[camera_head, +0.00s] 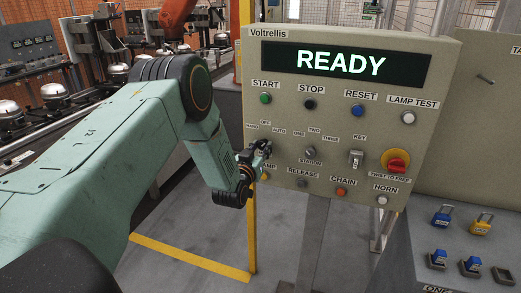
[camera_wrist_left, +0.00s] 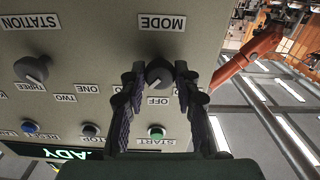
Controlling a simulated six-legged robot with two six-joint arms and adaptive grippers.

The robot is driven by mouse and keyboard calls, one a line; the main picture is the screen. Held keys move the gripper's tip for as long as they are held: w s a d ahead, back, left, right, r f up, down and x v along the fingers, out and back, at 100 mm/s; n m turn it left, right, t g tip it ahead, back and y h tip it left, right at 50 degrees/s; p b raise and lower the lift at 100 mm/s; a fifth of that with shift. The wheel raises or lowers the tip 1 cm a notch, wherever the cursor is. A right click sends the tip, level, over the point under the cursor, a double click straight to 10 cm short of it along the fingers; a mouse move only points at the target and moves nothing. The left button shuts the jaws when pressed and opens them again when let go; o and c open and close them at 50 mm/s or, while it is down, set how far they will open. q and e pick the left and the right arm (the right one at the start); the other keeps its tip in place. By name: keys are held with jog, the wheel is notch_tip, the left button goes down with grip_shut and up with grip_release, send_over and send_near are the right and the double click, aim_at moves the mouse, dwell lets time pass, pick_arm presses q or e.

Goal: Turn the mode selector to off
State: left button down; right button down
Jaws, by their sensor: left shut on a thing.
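The mode selector (camera_wrist_left: 159,74) is a dark round knob on the beige Voltrellis panel (camera_head: 440,60), under the MODE label (camera_wrist_left: 162,22) in the upside-down left wrist view. The OFF label (camera_wrist_left: 158,100) shows on its other side. My left gripper (camera_wrist_left: 158,72) has one finger on each side of the knob and is shut on it. In the head view my left gripper (camera_head: 265,148) reaches the panel's left part and hides the knob. A pale mark on the knob seems to face roughly toward OFF, but its exact angle is hard to tell. My right gripper is not in view.
START (camera_head: 265,98) and other buttons are above. The display (camera_head: 345,64) reads READY. Padlocks (camera_head: 441,215) sit lower right.

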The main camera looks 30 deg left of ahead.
pick_arm(q)
jog(key=n+b, duration=0.3)
jog(key=n, duration=0.1)
jog(key=shift+f+n, duration=0.1)
jog(key=shift+n, duration=0.3)
jog(key=shift+n+b, duration=1.4)
jog(key=shift+n, duration=0.2)
jog(key=c, duration=1)
grip_release()
jog(key=shift+w, duration=0.15)
jog(key=v, duration=1.2)
